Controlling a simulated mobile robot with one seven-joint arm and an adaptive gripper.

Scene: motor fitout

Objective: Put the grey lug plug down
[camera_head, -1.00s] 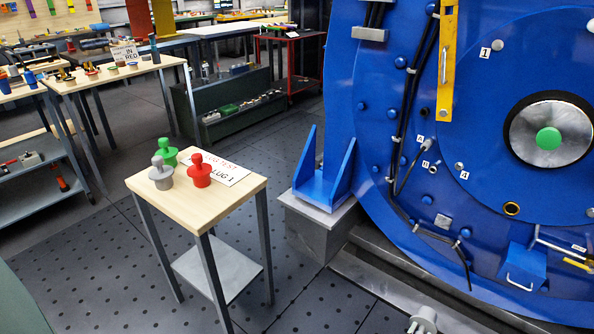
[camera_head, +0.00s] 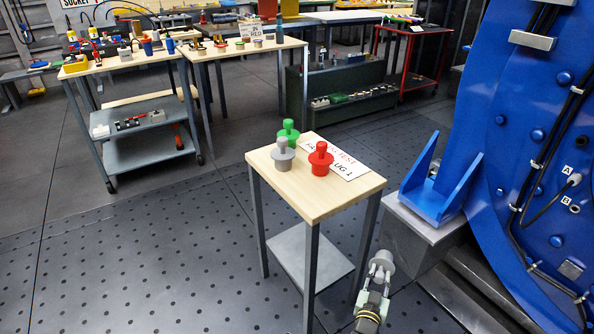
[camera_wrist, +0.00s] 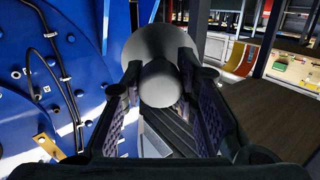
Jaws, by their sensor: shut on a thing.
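My gripper (camera_head: 375,284) is at the lower right of the head view, low beside the small wooden table (camera_head: 335,202) and in front of its right side. It is shut on a grey plug (camera_head: 383,261) with a round flange. In the wrist view the held plug (camera_wrist: 152,48) sits between the two fingers, its knob toward the camera and its disc beyond the tips. The table bears another grey plug (camera_head: 283,157), a green plug (camera_head: 288,131) behind it and a red plug (camera_head: 320,160) to the right, all upright.
A white sign (camera_head: 345,167), partly hidden by the red plug, lies on the table. The tabletop's front and left are bare. A blue bracket (camera_head: 432,200) on a grey block and the large blue motor (camera_head: 540,150) stand right. Loaded benches (camera_head: 150,58) stand behind. Floor is free at left.

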